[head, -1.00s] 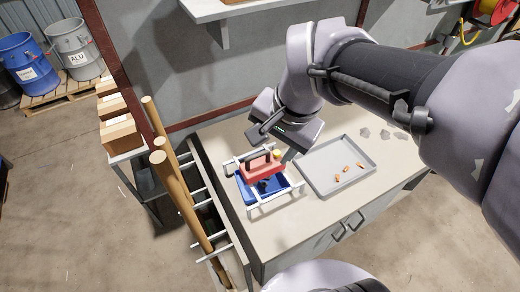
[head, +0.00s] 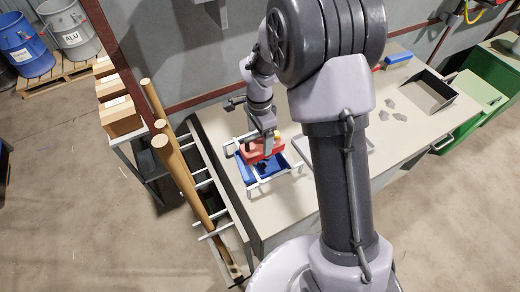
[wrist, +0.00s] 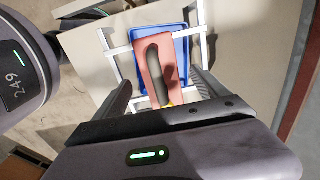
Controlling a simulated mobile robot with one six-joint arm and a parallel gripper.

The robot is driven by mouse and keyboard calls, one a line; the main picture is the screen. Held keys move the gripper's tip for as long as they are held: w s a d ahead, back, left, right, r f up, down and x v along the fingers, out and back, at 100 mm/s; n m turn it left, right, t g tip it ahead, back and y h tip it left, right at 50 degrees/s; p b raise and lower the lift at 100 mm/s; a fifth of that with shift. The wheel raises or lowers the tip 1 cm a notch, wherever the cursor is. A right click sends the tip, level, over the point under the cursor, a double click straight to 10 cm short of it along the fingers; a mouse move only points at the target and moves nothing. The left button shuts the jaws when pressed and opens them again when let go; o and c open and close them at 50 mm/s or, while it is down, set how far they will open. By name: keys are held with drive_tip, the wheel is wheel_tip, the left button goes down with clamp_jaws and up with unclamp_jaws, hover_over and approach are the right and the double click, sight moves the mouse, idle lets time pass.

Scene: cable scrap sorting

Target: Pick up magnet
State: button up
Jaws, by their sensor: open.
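The magnet (head: 256,151) looks like a red block with a black handle, sitting over a blue tray (head: 247,167) in a white frame. In the wrist view the red block (wrist: 152,68) and its dark upright handle lie between my two fingers. My gripper (head: 268,136) is just above the block in the head view. In the wrist view my gripper (wrist: 160,84) is open, one finger on each side of the block, with no clear contact. A small yellow part shows at the block's near end, and my gripper body partly hides that end.
The white frame (head: 268,181) surrounds the blue tray on the bench (head: 295,203). Wooden poles (head: 180,170) stand in a rack at left. Grey lumps (head: 392,115) and an open grey bin (head: 430,92) are at right. My arm hides most of the flat tray (head: 369,139).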

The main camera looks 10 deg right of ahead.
sight(260, 145)
wheel_tip(260, 145, down, 5)
drive_tip(key=shift+w+d+b, duration=0.1)
drive_tip(key=shift+b, duration=0.7)
drive_tip(key=shift+r, duration=0.1)
drive_tip(key=shift+c, duration=1.1)
clamp_jaws()
